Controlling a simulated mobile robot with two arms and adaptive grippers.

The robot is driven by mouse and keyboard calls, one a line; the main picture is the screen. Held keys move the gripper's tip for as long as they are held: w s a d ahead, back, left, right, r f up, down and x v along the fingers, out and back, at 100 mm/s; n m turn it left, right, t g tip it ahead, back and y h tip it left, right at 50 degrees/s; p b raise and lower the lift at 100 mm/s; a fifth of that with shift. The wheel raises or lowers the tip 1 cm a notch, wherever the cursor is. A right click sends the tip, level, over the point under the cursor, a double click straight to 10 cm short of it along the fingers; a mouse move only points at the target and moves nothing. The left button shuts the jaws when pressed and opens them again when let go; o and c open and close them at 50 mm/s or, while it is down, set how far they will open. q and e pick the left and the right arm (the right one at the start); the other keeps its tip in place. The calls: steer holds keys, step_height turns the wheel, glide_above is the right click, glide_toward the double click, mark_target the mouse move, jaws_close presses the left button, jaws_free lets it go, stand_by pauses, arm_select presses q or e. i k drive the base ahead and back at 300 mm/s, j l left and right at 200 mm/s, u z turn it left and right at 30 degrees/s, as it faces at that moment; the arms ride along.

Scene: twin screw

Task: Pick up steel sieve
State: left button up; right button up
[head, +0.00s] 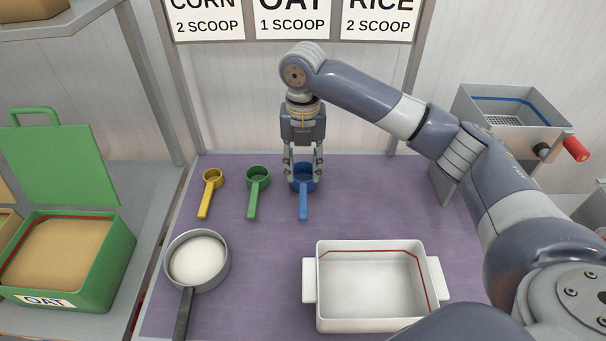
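The steel sieve (197,262) is a round grey rim with a pale, whitish inside and a dark handle pointing to the front. It rests at the front left of the purple table top, and nothing holds it. My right gripper (303,176) points down at the back of the table, well behind and to the right of the sieve. Its fingers are apart, one on each side of the blue scoop (303,205). Whether they touch the scoop cannot be told. My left gripper is out of view.
A green scoop (253,205) and a yellow scoop (205,205) lie left of the blue one. A white dish (310,300) stands right of the sieve. A green OAT bin (105,262) is at left, a grey machine (507,126) at right. The table's middle is clear.

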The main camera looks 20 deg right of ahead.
mark_target(198, 260)
steer(key=k+j, duration=0.3)
steer(key=k, duration=0.15)
steer(key=k+j, duration=0.3)
steer(key=k, duration=0.15)
steer(key=k+j, duration=0.3)
steer(key=k, duration=0.2)
